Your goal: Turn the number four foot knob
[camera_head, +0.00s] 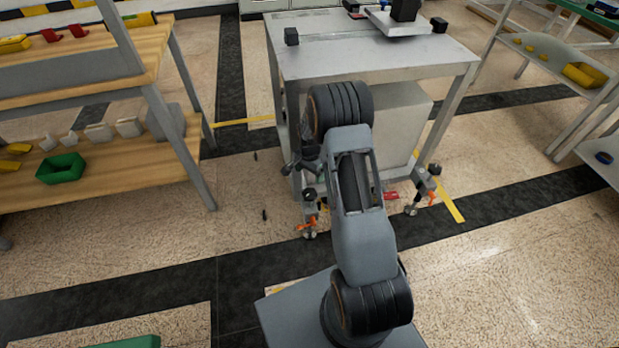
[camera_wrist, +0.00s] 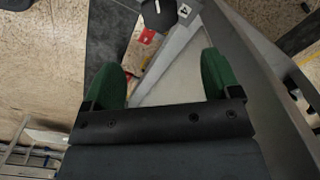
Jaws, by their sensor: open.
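A black round knob (camera_wrist: 158,14) shows at the top edge of the wrist view, partly cut off, with a light line on its face. A white tag reading 4 (camera_wrist: 185,11) sits beside it on a grey table leg. My gripper (camera_wrist: 160,78) is open, its two green fingers wide apart with nothing between them. The knob lies beyond the fingertips, apart from them. In the head view, the grey table (camera_head: 375,62) has a foot at the front left leg (camera_head: 309,208) and another at the front right (camera_head: 424,190). No number is readable there.
A red tag (camera_wrist: 147,36) is near the knob. A wooden workbench (camera_head: 100,165) with a green bin (camera_head: 61,168) stands left, and a metal rack (camera_head: 590,110) stands right. Small dark pieces (camera_head: 264,214) lie on the floor. Open floor lies on both sides of the table.

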